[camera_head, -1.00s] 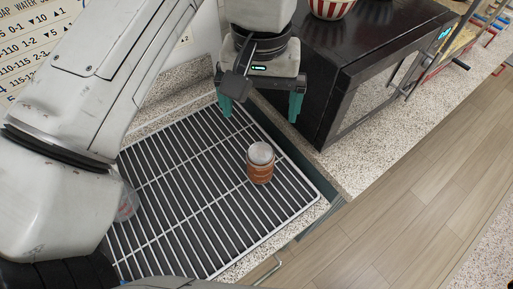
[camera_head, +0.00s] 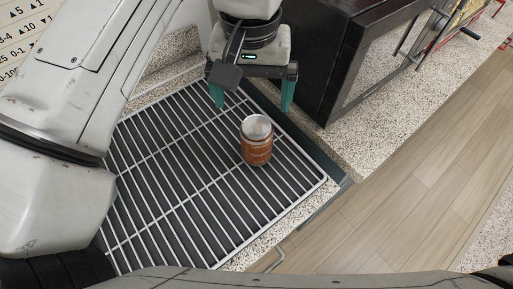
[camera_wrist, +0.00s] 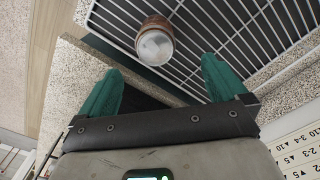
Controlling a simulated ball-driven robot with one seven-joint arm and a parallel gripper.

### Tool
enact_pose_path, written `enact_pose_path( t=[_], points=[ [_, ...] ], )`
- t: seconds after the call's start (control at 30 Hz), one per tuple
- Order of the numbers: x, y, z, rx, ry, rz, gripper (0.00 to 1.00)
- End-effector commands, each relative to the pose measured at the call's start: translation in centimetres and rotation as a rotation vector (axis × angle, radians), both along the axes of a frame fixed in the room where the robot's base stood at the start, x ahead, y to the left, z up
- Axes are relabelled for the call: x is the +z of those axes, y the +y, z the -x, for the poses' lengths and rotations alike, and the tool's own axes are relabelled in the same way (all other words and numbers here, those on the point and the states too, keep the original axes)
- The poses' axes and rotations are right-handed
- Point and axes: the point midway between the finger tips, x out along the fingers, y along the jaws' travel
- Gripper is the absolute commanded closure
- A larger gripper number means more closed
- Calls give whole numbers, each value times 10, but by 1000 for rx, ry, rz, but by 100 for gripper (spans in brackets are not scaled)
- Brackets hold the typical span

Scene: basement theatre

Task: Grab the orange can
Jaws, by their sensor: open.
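The orange can (camera_head: 257,148) stands upright on the white wire rack (camera_head: 176,203), near the rack's right side. Its silver-grey top faces up. My gripper (camera_head: 250,103) hangs just behind and above the can in the head view, with its green fingers apart and nothing between them. In the wrist view, the can (camera_wrist: 155,42) is beyond the fingertips, roughly in line with the gap of my gripper (camera_wrist: 165,70). The can and the fingers are apart.
A black appliance (camera_head: 335,50) stands on the speckled counter (camera_head: 385,108) behind and right of the rack. The rack lies over a dark recess. Wooden floor (camera_head: 430,190) lies to the right. A lettered menu board (camera_head: 22,42) is at the upper left.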

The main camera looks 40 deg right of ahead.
Motion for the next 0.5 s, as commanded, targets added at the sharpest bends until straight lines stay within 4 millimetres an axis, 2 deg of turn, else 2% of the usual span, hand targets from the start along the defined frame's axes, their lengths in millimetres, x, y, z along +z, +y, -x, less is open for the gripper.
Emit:
enact_pose_path(
  t=[0.03, 0.17, 0.5],
  points=[
    [-11, 0, 0, 0, 0, 0, 1],
    [-19, 0, 0, 1, 1, -1, 1],
    [-63, 0, 1, 0, 1, 0, 1]
  ],
)
